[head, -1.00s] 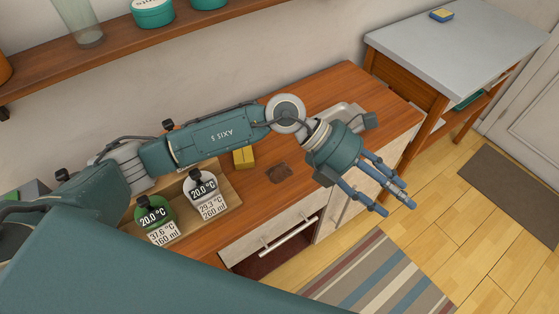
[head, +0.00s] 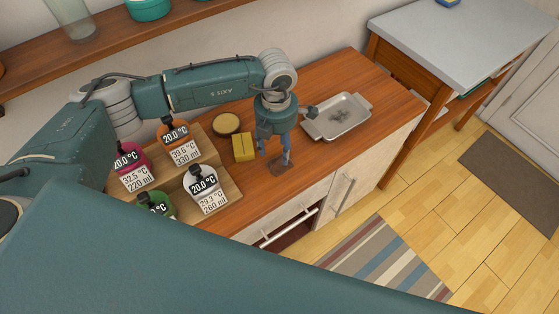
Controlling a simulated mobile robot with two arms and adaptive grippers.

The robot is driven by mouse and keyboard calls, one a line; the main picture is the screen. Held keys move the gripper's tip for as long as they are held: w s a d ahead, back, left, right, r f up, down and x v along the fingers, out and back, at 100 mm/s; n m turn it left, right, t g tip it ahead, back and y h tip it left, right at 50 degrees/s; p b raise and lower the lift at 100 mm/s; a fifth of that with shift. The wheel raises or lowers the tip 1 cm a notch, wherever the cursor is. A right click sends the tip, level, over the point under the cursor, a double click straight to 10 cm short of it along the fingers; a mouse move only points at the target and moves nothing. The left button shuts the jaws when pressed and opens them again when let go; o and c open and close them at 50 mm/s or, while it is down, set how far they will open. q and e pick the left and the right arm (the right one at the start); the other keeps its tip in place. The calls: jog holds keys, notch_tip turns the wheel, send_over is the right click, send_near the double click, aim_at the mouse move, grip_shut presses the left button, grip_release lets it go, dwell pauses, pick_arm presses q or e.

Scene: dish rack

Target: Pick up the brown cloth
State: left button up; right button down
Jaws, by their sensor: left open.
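The brown cloth (head: 277,170) is a small dark patch lying flat on the wooden counter, close to its front edge. My left gripper (head: 274,156) points down right over the cloth with its fingers apart, and they cover part of it. I cannot tell whether the fingertips touch the cloth. My right gripper is not in view.
A yellow block (head: 243,147) stands just left of the gripper, with a round tan-topped item (head: 226,123) behind it. A metal tray (head: 337,118) with dark stains lies to the right.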

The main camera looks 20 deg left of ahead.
aim_at(280, 163)
pick_arm(q)
jog(key=f+p, duration=0.1)
jog(key=f, duration=0.2)
jog(key=shift+d+f+p, duration=0.2)
jog(key=shift+f+p, duration=0.1)
jog(key=shift+p, duration=0.05)
jog(key=shift+f, duration=0.5)
jog(key=c, duration=1.1)
